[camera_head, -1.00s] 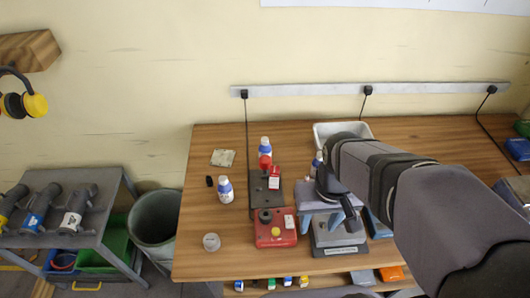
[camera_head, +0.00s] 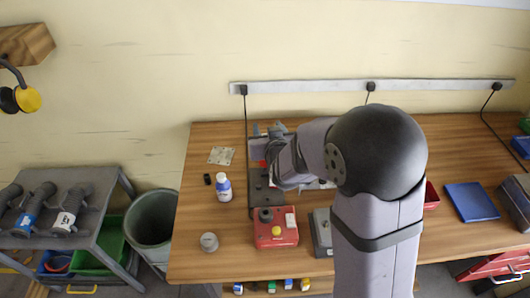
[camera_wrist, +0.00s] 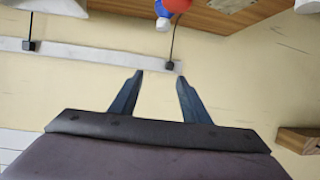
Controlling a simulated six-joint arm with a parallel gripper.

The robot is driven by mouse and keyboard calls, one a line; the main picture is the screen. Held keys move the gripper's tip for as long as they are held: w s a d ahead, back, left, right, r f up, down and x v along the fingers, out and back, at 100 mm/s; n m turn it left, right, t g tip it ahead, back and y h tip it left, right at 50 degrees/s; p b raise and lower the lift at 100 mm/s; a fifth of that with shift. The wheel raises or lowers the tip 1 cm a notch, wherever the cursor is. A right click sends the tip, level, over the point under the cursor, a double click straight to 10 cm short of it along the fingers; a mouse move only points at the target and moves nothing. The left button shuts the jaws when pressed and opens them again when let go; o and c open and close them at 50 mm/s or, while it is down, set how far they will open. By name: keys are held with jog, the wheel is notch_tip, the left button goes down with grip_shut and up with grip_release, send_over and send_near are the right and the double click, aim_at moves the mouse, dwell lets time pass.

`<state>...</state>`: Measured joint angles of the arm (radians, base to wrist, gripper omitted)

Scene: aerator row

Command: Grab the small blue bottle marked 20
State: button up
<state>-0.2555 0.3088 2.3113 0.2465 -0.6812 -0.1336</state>
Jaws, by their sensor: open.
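A white bottle with a blue label (camera_head: 224,188) stands upright on the left part of the bench in the head view. A second blue and white bottle (camera_wrist: 163,14) shows at the top edge of the wrist view, partly cut off, beside a red ball (camera_wrist: 178,4). In the head view my arm and gripper largely hide that spot. No number is readable on either bottle. My gripper (camera_wrist: 160,76) is open and empty, with the wall and its rail beyond the fingers. In the head view my gripper (camera_head: 268,130) is at the back of the bench.
A red box with a yellow button (camera_head: 276,228) stands at the front. A round lid-like item (camera_head: 209,242), a small black item (camera_head: 207,179) and a pale plate (camera_head: 221,155) lie at left. Small coloured items (camera_head: 271,285) sit below the bench edge. A blue tray (camera_head: 471,199) is at right.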

notch_tip(320, 180, down, 9)
jog(key=shift+s+f, duration=0.1)
jog(key=shift+d, duration=0.1)
jog(key=shift+p+x, duration=0.55)
jog(key=shift+x, duration=0.5)
jog(key=shift+d+p+x, duration=0.2)
jog(key=shift+p+x, duration=1.4)
jog(key=shift+x, duration=1.05)
jog(key=shift+c, duration=0.4)
